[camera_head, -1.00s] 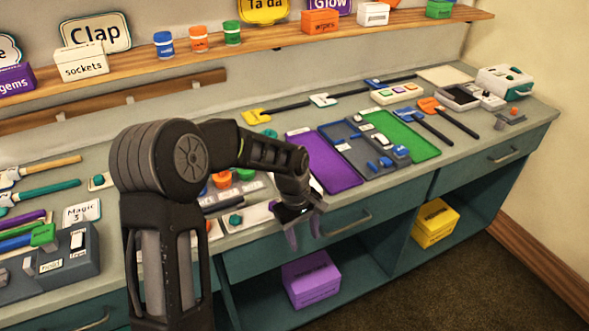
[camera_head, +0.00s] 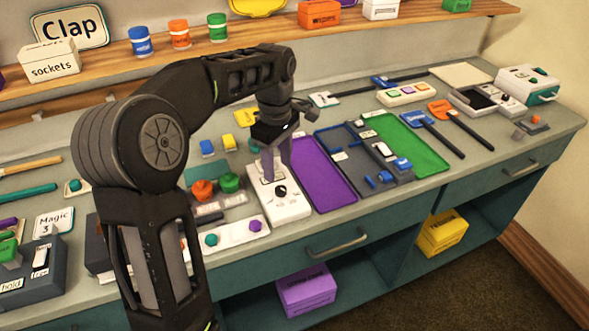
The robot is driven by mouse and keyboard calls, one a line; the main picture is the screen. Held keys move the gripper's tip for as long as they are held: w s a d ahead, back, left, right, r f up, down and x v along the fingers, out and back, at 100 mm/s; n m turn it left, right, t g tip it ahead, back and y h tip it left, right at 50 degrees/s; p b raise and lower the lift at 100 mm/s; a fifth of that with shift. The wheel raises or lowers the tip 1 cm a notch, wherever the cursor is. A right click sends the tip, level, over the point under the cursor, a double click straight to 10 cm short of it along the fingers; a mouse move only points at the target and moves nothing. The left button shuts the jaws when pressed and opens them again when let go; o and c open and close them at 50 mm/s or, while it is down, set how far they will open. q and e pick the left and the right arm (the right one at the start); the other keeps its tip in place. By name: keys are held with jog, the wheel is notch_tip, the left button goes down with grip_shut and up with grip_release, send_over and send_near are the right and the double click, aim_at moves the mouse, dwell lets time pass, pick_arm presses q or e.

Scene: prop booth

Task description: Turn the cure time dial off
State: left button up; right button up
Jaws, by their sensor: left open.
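A white box (camera_head: 286,209) stands near the front of the counter, left of the purple tray. It has a black round dial (camera_head: 280,191) on its top and a grey part behind it. The dial's markings are too small to read. The fingers are just behind the dial and partly cover the rear of the box. Whether they touch the box I cannot tell. My right gripper is not in view.
The purple tray (camera_head: 318,178) lies right of the box, beside a grey tray with blue parts. Orange (camera_head: 202,190) and green (camera_head: 229,182) knobs stand to its left. A white strip (camera_head: 232,233) with teal and purple knobs lies front left. A wooden shelf runs behind.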

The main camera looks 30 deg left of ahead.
aim_at(281, 188)
pick_arm(q)
jog(key=shift+w, duration=0.6)
jog(key=shift+s+r, duration=0.1)
jog(key=shift+s, duration=0.25)
jog(key=shift+w+f, duration=0.15)
jog(key=shift+f, duration=0.4)
notch_tip(281, 188, down, 7)
jog(key=shift+r+p, duration=0.1)
jog(key=shift+p, duration=0.35)
grip_shut()
